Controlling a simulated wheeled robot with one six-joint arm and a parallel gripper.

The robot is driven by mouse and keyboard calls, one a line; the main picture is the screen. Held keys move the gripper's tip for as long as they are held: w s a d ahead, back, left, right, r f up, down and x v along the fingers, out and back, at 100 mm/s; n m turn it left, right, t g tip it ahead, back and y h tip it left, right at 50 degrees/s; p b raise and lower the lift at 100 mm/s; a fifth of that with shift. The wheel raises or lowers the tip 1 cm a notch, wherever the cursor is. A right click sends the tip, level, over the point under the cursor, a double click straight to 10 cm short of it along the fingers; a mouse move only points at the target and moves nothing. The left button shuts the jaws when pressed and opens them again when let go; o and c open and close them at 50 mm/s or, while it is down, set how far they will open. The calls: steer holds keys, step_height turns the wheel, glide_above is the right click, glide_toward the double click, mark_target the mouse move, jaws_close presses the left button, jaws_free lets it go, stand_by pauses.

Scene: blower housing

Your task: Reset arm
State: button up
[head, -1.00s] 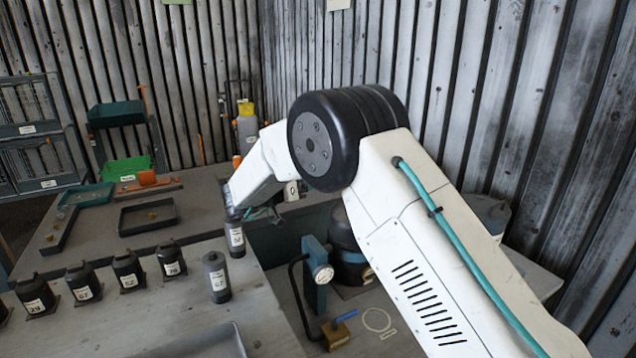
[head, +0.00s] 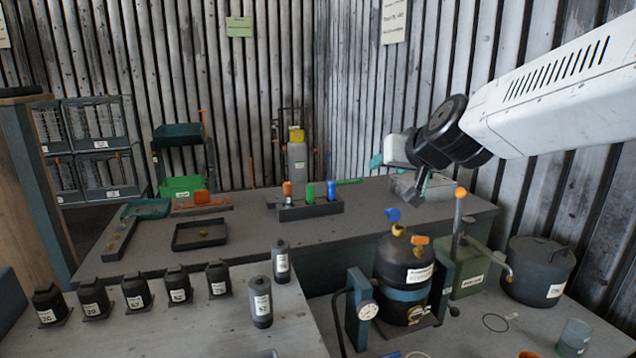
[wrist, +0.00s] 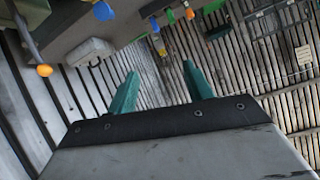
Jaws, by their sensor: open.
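My gripper (wrist: 160,80) is open in the wrist view, with two teal fingers apart and nothing between them. In the head view my gripper (head: 376,161) is partly hidden behind my wrist and is small at the right, raised above the back bench. A dark pressure vessel (head: 402,262) with blue and orange fittings stands below it. Two grey cylinders stand on the left bench, one at the front (head: 260,302) and one behind it (head: 281,262).
Several black labelled containers, such as one at the row's right end (head: 217,279), line the left bench. A green pump box (head: 475,272) and a dark pot (head: 538,272) stand at the right. A rack (head: 311,210) with coloured bottles sits on the back bench (head: 240,232).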

steer(key=s+d+f+g+h, duration=0.1)
steer(key=s+d+f+g, duration=0.2)
steer(key=s, duration=0.9)
steer(key=s+d+f+g+h, duration=0.1)
steer(key=s+d+f+g, duration=0.3)
steer(key=s, duration=0.8)
steer(key=s+d+f+g+h, duration=0.1)
steer(key=s+d+f+g, duration=0.2)
steer(key=s, duration=0.8)
step_height(320, 180, down, 2)
steer(key=shift+s+d+f+m+g, duration=0.1)
steer(key=shift+s+d+m+g, duration=0.25)
steer(key=shift+d, duration=0.6)
